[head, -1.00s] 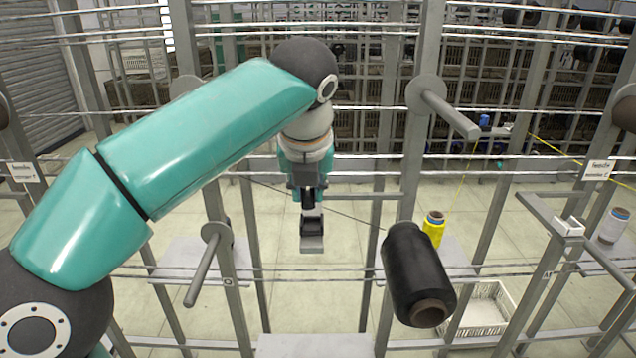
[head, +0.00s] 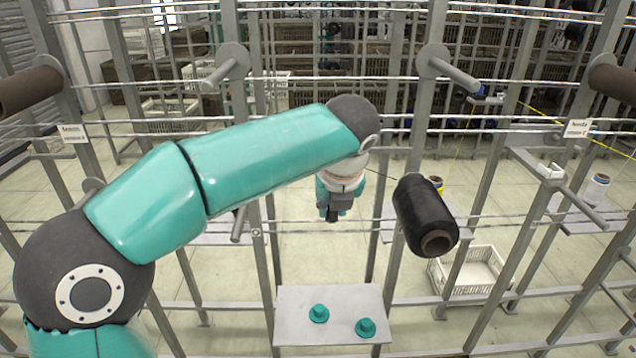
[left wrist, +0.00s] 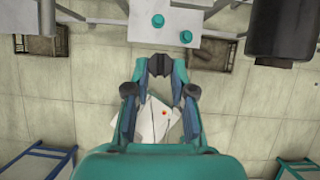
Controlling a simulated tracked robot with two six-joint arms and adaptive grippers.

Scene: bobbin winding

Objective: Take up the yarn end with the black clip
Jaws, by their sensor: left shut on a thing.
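My left gripper (head: 335,212) hangs below its wrist near the middle of the head view, left of a black yarn bobbin (head: 425,215). In the left wrist view the gripper (left wrist: 160,68) is shut on a small dark piece, which looks like the black clip (left wrist: 159,64). The fingers hide much of it. A thin dark yarn (head: 380,175) runs from the black bobbin leftward to behind my left wrist. Where it ends is hidden. The bobbin sits tilted on its peg, apart from the gripper. My right gripper is in neither view.
A grey shelf (head: 290,330) with two teal knobs (head: 319,313) (head: 366,327) stands below the gripper. Frame posts and rails surround the space. An empty peg (head: 452,72) juts out at upper right. A white crate (head: 470,272) lies on the floor at right.

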